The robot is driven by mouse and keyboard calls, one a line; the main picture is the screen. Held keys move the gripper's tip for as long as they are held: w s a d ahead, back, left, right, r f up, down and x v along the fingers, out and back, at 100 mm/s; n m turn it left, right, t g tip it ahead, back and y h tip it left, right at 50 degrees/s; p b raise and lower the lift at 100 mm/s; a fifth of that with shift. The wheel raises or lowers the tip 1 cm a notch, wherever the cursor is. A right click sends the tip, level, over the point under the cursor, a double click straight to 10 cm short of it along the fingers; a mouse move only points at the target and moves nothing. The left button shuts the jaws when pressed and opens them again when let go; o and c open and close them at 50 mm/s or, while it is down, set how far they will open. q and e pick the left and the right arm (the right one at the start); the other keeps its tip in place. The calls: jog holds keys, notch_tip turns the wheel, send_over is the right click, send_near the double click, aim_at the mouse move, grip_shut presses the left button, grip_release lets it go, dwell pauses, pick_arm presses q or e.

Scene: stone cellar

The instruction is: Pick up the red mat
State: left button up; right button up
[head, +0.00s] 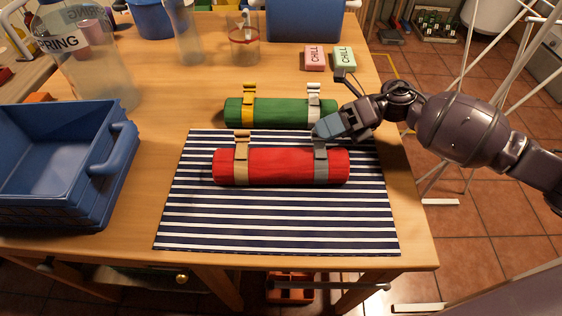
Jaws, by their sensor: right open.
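The red mat (280,167) is rolled up and lies crosswise on a navy and white striped cloth (270,225). It has a tan strap (241,165) on its left and a grey strap (320,167) on its right, each with a buckle on top. My right gripper (321,130) reaches in from the right over the gap between the red mat and a green roll, close to the grey strap's buckle. It is open and holds nothing. Whether its fingertips touch the buckle I cannot tell. My left gripper is not in view.
The green roll (270,113) with yellow and white straps lies just behind. A blue crate (60,160) stands at left, clear jars (85,65) at the back left. Pink (315,58) and pale green (344,58) blocks sit at the back right. The table's right edge is near.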

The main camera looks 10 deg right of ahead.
grip_shut()
